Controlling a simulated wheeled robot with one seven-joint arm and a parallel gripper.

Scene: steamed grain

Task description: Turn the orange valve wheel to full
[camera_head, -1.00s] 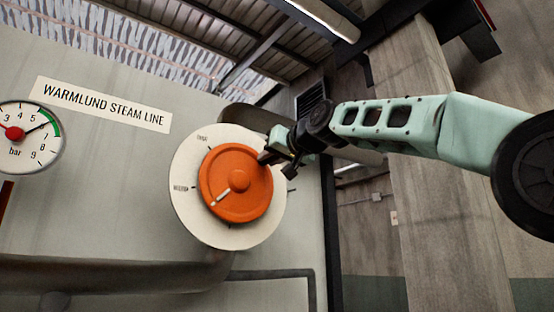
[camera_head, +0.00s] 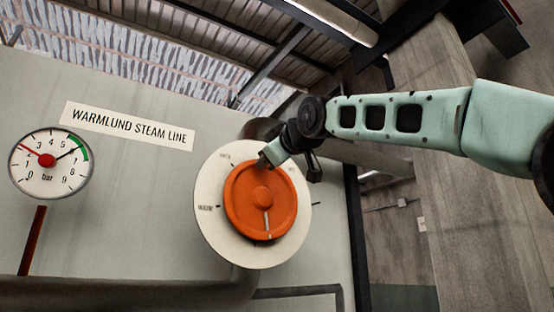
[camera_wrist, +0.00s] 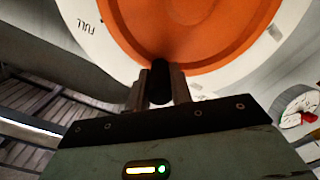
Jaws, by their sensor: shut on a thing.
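The orange valve wheel (camera_head: 250,215) sits on a round cream dial plate (camera_head: 210,235) on the grey wall panel. Its white pointer line runs from the hub almost straight down. The plate has small labels, one at left reading WARM and others at upper left and upper right; FULL reads in the wrist view on the plate (camera_wrist: 85,45). My gripper (camera_head: 266,160) is at the top of the wheel's rim. In the wrist view my gripper (camera_wrist: 160,84) is shut on a dark part at the rim of the orange wheel (camera_wrist: 210,35).
A round pressure gauge (camera_head: 50,180) with a green band and red needle is at left. A sign (camera_head: 128,126) reading WARMLUND STEAM LINE is above. A thick pipe (camera_head: 120,295) runs below. A concrete pillar (camera_head: 410,220) stands behind my arm.

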